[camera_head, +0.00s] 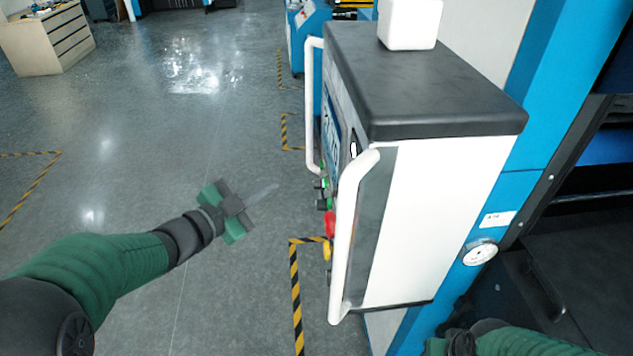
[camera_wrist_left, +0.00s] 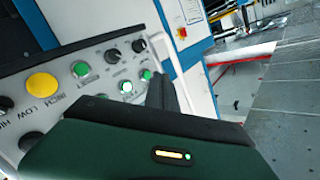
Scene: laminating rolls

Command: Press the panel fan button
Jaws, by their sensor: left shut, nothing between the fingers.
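The control panel is on the left face of a white box with a black top (camera_head: 430,90). In the head view its face is steeply angled; green buttons (camera_head: 320,184), a red control (camera_head: 329,222) and a yellow one (camera_head: 327,250) stick out. In the left wrist view the panel (camera_wrist_left: 62,100) shows a large yellow button (camera_wrist_left: 43,86), several green buttons (camera_wrist_left: 81,69) and black knobs (camera_wrist_left: 112,56). I cannot tell which is the fan button. My left gripper (camera_head: 262,193) is shut and empty, left of the panel and apart from it. My right gripper (camera_head: 455,344) is partly cut off at the bottom edge.
White handle bars (camera_head: 350,235) stand out along the panel's edges. A white block (camera_head: 409,24) sits on the box. The grey floor at left is clear, with striped tape (camera_head: 295,285).

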